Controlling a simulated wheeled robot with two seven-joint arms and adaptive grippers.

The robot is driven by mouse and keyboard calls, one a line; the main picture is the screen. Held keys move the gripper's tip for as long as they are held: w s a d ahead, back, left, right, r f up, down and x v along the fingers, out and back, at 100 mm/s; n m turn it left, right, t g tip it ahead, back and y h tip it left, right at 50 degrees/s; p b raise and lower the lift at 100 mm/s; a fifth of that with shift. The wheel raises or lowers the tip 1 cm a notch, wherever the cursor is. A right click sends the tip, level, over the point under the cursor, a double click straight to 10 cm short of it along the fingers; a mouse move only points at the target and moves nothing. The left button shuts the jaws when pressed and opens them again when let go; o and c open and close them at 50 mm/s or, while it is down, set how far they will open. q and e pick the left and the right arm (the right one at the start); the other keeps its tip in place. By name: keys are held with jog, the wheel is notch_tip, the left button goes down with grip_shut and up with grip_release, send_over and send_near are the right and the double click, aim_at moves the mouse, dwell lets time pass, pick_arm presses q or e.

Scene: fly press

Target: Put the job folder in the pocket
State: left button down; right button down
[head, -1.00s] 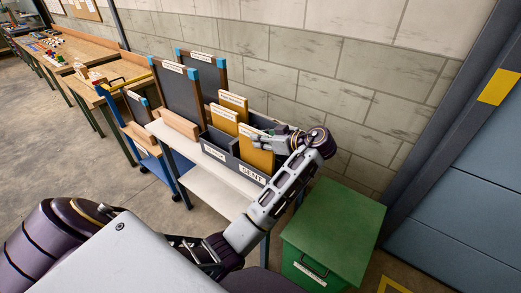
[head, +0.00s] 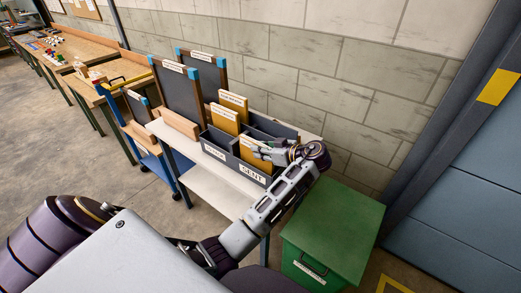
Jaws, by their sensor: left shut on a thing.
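The job folder (head: 249,150) is a yellow-tan folder with a pale label strip. My left gripper (head: 263,155) is shut on its right edge. The folder stands upright with its lower part down inside the front right pocket of a dark grey divided rack (head: 235,164), behind the label SENT (head: 252,174). The rack's front wall hides the folder's lower edge, so I cannot tell whether it touches the bottom. My right gripper is not in view.
Dark boards (head: 180,95) stand left of the rack on the white table (head: 212,178). A green cabinet (head: 335,222) stands at the right. A block wall is close behind.

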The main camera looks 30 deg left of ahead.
pick_arm(q)
jog(key=shift+f, duration=0.15)
jog(key=c, duration=1.4)
grip_release()
jog(key=shift+b+v, duration=0.75)
jog(key=shift+v, duration=3.1)
jog(key=shift+a, duration=0.1)
notch_tip(320, 180, up, 9)
jog(key=p, duration=0.9)
jog(key=shift+r+p, duration=0.55)
